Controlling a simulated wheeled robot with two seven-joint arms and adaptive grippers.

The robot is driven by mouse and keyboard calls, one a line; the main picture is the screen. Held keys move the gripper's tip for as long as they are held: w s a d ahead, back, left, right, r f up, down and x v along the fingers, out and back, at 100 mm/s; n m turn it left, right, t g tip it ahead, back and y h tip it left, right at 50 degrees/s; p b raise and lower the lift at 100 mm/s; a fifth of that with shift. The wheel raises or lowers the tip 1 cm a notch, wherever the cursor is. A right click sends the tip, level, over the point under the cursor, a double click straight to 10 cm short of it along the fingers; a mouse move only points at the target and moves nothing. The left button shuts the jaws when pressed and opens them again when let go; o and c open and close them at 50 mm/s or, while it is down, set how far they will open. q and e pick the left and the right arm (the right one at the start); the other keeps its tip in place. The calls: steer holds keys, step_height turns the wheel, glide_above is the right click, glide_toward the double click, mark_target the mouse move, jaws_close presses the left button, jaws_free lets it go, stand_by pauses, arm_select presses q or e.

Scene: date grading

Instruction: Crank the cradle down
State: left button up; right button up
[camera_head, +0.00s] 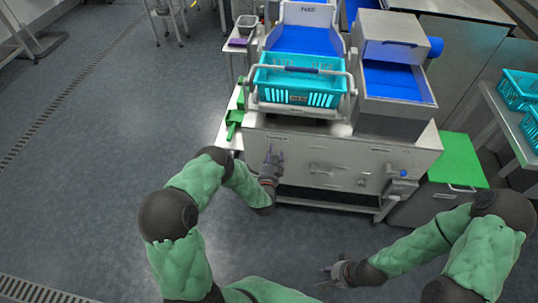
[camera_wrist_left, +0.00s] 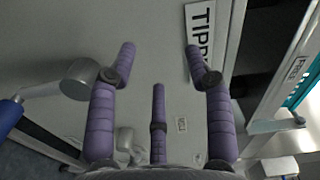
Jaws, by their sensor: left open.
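The cradle (camera_head: 352,92) is a pale frame at the top of the machine, with a teal basket (camera_head: 298,85) in it. A blue-gripped handle (camera_head: 403,173) sticks out at the right of the steel front panel (camera_head: 318,160). My left gripper (camera_head: 275,155) is open and empty in front of the panel's left part. In the left wrist view its purple fingers (camera_wrist_left: 160,75) are spread before the panel, touching nothing that I can make out. A grey round hub (camera_wrist_left: 80,78) and a blue grip (camera_wrist_left: 10,115) show at the left there. My right gripper (camera_head: 330,270) is low, away from the machine; its fingers are too small to judge.
A sign starting "TIPP" (camera_wrist_left: 201,40) is on the panel. A blue-lined chute (camera_head: 400,82) stands right of the cradle. A green-topped bin (camera_head: 455,160) is at the right, near teal crates (camera_head: 518,88) on a side table. The floor (camera_head: 110,130) at left is clear.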

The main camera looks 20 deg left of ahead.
arm_select(q)
steer(key=shift+s+a+f+n, duration=0.1)
steer(key=shift+s+a+n, duration=0.1)
steer(key=shift+a+n, duration=0.55)
steer(key=shift+d, duration=0.1)
stand_by(1.1)
